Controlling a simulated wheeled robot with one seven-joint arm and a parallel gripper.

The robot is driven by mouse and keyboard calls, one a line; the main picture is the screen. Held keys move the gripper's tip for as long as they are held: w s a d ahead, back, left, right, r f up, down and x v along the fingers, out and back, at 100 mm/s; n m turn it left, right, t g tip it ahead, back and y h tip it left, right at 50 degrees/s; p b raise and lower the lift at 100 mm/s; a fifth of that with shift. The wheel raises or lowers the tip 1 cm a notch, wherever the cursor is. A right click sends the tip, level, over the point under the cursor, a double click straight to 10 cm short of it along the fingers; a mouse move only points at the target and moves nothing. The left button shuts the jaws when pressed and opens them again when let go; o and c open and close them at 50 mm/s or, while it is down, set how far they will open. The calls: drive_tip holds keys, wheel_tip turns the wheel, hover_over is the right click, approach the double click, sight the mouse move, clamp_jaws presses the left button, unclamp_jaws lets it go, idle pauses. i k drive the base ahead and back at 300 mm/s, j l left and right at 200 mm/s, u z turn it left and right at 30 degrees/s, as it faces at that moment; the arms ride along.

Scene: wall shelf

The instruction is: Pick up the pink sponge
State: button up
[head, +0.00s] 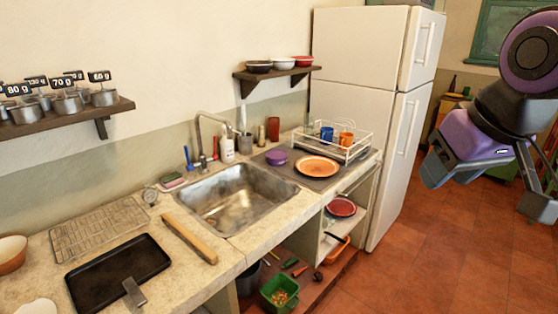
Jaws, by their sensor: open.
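A small pink sponge (171,177) appears to lie on the counter behind the sink's left corner, at the wall side. It is small in the picture, and a darker layer or holder shows around it. My gripper (488,192) hangs at the upper right of the head view, in front of the fridge side and over the open floor. Its two fingers are spread apart and nothing shows between them. It is far to the right of the sponge and apart from everything on the counter.
The sink (236,198) and its faucet (207,132) stand right of the sponge. A blue bottle (187,157) is close behind. A wall shelf (70,116) holds several weighted pots.

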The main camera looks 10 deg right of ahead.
sight(173, 179)
drive_tip(key=u, duration=0.25)
drive_tip(key=i+l+u, duration=0.15)
drive_tip(key=i+u, duration=0.25)
drive_tip(key=i+l+u, duration=0.15)
drive_tip(key=u, duration=0.25)
drive_tip(key=i+l+u, duration=0.1)
drive_tip(key=i+l, duration=0.6)
drive_tip(key=l, duration=0.25)
drive_tip(key=u, duration=0.05)
